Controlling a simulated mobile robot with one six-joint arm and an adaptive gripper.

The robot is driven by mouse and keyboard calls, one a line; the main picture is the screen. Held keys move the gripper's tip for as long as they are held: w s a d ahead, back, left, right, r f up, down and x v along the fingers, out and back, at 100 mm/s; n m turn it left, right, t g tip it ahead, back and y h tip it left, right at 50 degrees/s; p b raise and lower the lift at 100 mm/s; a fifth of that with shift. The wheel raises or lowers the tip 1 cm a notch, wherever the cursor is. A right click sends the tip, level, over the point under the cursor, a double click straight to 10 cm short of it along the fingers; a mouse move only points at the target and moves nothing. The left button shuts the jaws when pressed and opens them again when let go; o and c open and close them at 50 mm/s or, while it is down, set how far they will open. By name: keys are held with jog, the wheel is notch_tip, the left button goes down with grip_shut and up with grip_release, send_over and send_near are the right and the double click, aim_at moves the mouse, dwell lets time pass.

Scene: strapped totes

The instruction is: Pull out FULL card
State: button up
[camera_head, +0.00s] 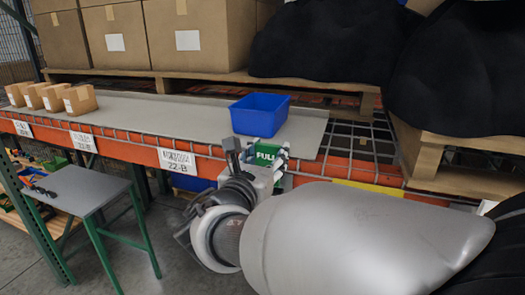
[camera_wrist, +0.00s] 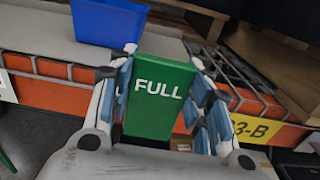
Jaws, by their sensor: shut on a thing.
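The green FULL card (camera_wrist: 161,100) stands between the fingers of my gripper (camera_wrist: 165,90) in the wrist view, with its white lettering facing the camera. My gripper is shut on it, one finger on each side. In the head view the card (camera_head: 265,155) shows partly behind my gripper (camera_head: 258,165), at the front edge of the orange shelf beam. I cannot tell whether the card's lower end is still in a holder. A blue tote (camera_head: 260,115) sits on the shelf just behind the card; it also shows in the wrist view (camera_wrist: 108,22).
The orange beam (camera_head: 120,147) carries white labels, one reading 22-B. Several small cardboard boxes (camera_head: 45,97) stand at the shelf's left end. Large boxes and black wrapped loads rest on pallets above. A grey table (camera_head: 75,190) stands at lower left.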

jog(key=v, duration=1)
dwell(0.9)
